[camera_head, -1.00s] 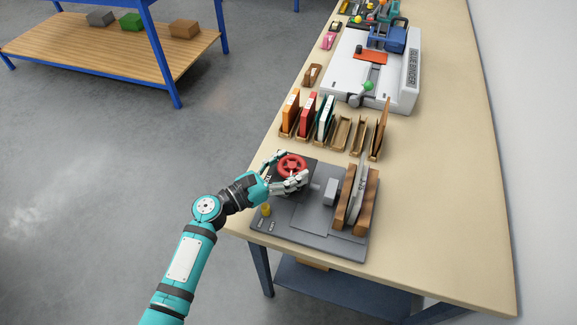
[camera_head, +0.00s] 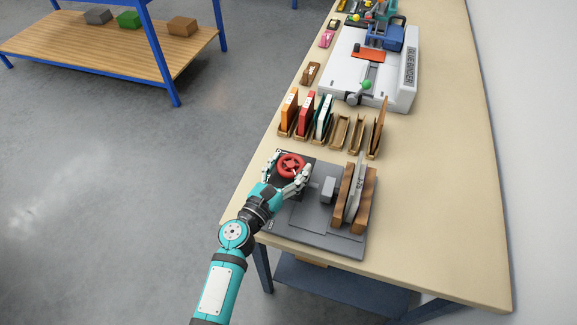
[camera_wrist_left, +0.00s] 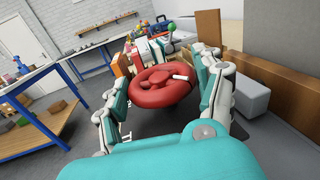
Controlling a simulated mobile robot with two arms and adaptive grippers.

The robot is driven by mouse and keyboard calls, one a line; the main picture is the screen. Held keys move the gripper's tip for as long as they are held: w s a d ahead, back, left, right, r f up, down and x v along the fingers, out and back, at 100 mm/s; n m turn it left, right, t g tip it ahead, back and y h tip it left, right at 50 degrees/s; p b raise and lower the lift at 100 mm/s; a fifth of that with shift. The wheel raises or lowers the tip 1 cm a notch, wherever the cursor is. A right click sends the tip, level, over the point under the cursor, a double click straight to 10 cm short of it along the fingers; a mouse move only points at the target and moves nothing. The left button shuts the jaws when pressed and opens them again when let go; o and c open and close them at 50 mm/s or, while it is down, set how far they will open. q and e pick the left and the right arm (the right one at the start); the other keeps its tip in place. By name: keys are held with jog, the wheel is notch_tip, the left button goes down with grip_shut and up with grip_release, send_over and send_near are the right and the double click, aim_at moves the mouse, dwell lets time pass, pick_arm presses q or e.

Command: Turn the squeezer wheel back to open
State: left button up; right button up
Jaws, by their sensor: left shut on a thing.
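The red squeezer wheel (camera_head: 291,166) sits at the left end of the dark grey squeezer (camera_head: 312,216) on the bench. In the left wrist view the wheel (camera_wrist_left: 162,88) lies between my fingers, with a white mark on its right side. My left gripper (camera_head: 288,174) is shut on the wheel's rim, one finger on each side. The squeezer's grey block (camera_head: 327,189) stands right of the wheel. Two upright brown wooden boards (camera_head: 365,200) with a pale piece between them stand at the right end. My right gripper is not in view.
A row of wooden holders with upright books (camera_head: 306,113) stands just behind the squeezer. A white glue binder machine (camera_head: 385,90) is farther back. The bench (camera_head: 440,230) is clear at right. A blue-framed shelf (camera_head: 90,50) with blocks stands at far left.

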pick_arm(q)
jog(key=o, duration=1.2)
jog(key=v, duration=1.2)
